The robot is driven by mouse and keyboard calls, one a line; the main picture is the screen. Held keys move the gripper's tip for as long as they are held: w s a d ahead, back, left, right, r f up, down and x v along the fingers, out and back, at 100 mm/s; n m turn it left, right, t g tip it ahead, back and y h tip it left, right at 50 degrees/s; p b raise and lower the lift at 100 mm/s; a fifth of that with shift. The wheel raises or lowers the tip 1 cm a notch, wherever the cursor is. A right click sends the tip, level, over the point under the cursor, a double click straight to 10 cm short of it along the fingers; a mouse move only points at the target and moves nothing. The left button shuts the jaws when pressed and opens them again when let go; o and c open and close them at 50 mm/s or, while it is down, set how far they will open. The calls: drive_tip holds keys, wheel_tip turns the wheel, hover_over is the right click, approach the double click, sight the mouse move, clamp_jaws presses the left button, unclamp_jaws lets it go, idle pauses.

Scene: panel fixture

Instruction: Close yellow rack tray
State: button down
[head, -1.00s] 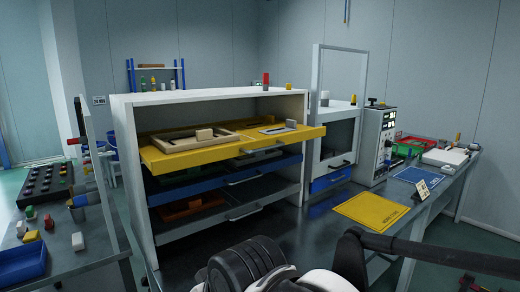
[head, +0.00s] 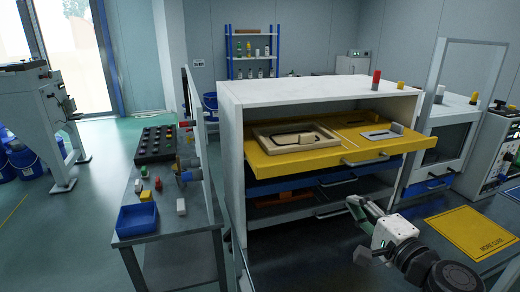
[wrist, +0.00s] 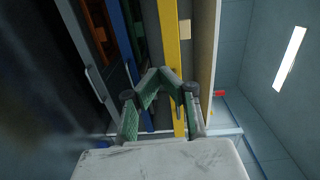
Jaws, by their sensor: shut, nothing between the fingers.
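The yellow rack tray (head: 290,163) sticks out of the top level of the white rack (head: 232,170). It carries a beige frame (head: 290,137) on its left part and a grey flat piece (head: 380,135) with a small block on its right part. Its handle (head: 365,160) is on the front edge. My gripper (head: 353,204) is below and in front of the yellow tray, with its fingers shut and empty. In the wrist view my gripper (wrist: 158,72) has its green fingers together, overlapping the yellow tray (wrist: 172,45); contact cannot be told.
A red-topped item (head: 376,78) stands on the rack. A side bench with a blue bin (head: 137,220) is at left.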

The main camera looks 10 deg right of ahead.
drive_tip(key=b, duration=0.2)
approach(322, 168)
drive_tip(key=x, duration=0.7)
drive_tip(key=shift+w+a, duration=0.15)
drive_tip(key=shift+w, duration=0.1)
drive_tip(key=b+x, duration=0.2)
drive_tip(key=x, duration=0.9)
drive_tip(key=shift+w+b, duration=0.15)
drive_tip(key=shift+b, duration=0.25)
drive_tip(key=shift+w, duration=0.2)
